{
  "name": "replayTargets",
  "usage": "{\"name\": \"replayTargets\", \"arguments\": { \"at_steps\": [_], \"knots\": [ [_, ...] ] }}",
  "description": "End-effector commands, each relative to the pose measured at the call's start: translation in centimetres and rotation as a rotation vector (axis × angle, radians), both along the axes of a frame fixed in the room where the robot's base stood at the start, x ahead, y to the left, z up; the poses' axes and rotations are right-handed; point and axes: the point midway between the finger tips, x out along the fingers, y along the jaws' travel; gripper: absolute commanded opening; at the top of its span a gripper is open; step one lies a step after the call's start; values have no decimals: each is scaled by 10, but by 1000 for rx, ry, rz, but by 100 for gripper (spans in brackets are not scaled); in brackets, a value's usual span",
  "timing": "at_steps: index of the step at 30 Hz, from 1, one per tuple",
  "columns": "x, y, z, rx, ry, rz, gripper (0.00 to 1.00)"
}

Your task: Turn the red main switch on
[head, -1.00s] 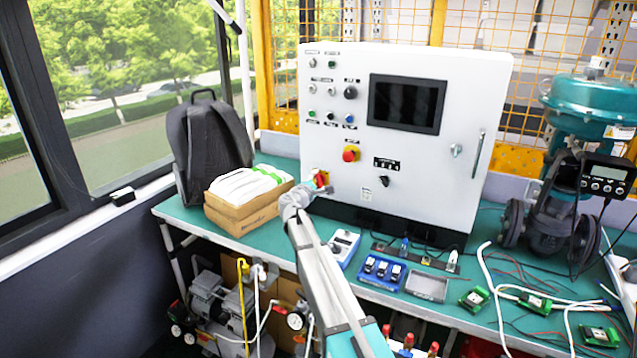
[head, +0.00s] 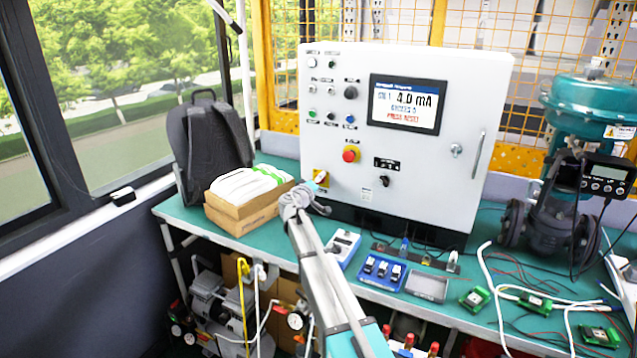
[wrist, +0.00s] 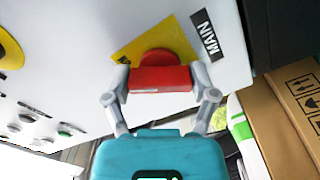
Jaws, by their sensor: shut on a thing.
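The red main switch (wrist: 160,78) sits on a yellow plate (wrist: 181,37) beside a black MAIN label (wrist: 207,38) in the wrist view. My gripper (wrist: 160,87) is shut on the red handle, with one finger at each end of it. In the head view my gripper (head: 318,186) is at the lower left of the white control panel (head: 335,225), and it mostly hides the switch. The panel's screen (head: 405,104) is lit and reads 4.0 mA.
A red button on a yellow base (head: 350,155) is above and right of the switch. A cardboard box (head: 243,217) stands close left of my gripper, with a dark backpack (head: 207,145) behind it. Blue and grey trays (head: 427,286) lie on the bench in front.

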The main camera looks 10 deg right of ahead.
Motion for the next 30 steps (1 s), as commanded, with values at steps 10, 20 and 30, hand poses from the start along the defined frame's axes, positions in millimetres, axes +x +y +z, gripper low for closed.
{"name": "replayTargets", "arguments": {
  "at_steps": [10,20,30],
  "knots": [
    [-3,-2,-1,179,-125,-6,26],
    [-3,-2,-2,223,-158,-7,27],
    [-3,-2,-2,223,-157,-7,85]
  ]
}}
